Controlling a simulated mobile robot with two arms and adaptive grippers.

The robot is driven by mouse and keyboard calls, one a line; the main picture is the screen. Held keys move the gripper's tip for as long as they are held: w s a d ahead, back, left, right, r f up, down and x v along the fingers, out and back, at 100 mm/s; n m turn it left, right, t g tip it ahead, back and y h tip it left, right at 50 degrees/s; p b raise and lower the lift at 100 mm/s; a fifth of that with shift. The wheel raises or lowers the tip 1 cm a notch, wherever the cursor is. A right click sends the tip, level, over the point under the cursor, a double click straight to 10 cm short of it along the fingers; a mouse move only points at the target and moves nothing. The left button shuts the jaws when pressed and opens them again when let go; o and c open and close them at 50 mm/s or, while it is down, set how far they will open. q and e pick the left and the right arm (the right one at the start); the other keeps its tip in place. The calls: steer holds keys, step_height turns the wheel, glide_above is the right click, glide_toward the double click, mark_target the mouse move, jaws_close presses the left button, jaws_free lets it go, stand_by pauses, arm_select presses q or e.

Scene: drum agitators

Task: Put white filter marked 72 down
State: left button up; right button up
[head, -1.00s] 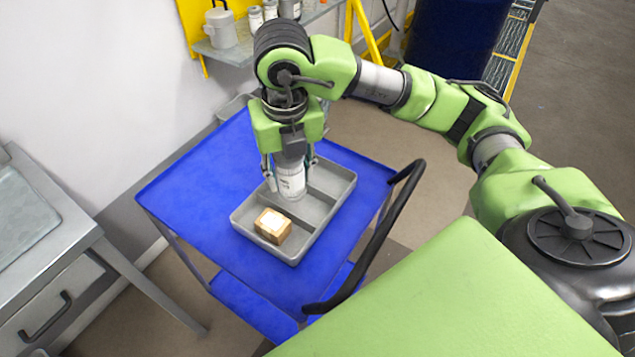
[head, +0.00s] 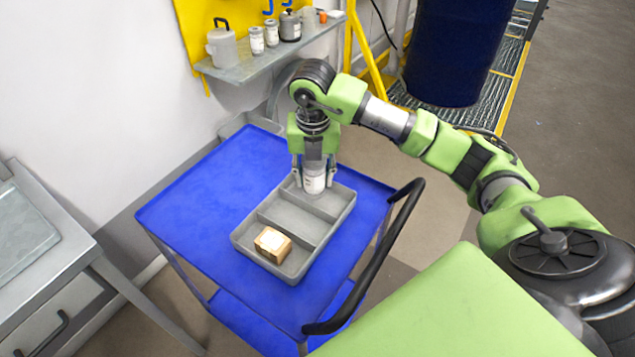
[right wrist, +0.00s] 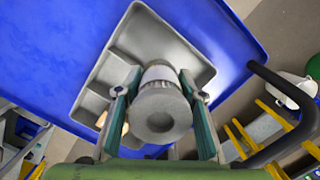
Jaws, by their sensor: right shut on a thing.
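The white filter (head: 314,185) is a light cylinder with a printed label; I cannot read its number. It is upright between the fingers of my right gripper (head: 314,172), which is shut on it. It is over the far compartment of the grey divided tray (head: 299,229); I cannot tell whether it touches the tray floor. In the right wrist view the filter (right wrist: 160,108) sits between both fingers, its grey round end towards the camera, with the tray (right wrist: 150,38) behind it. My left gripper is not in view.
A cardboard box (head: 272,244) with a white label lies in the tray's near compartment. The tray stands on a blue cart (head: 190,215) with a black handle (head: 405,235). Bare cart top lies left of the tray. A wall shelf (head: 240,70) holds several containers behind.

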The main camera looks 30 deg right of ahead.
mark_target(317, 186)
steer(key=shift+w+d+f, duration=0.25)
steer(key=shift+d+f, duration=0.1)
steer(key=shift+f, duration=0.2)
steer(key=shift+w+d+f, duration=0.25)
steer(key=shift+d+f, duration=0.1)
steer(key=shift+f, duration=0.15)
steer(key=f, duration=0.1)
steer(key=f+p, duration=0.1)
steer(key=f, duration=0.1)
steer(key=shift+w+d, duration=0.1)
steer(key=shift+d, duration=0.1)
steer(key=shift+f, duration=0.25)
steer(key=shift+f, duration=0.2)
steer(key=o, duration=0.9)
steer(key=shift+r, duration=0.1)
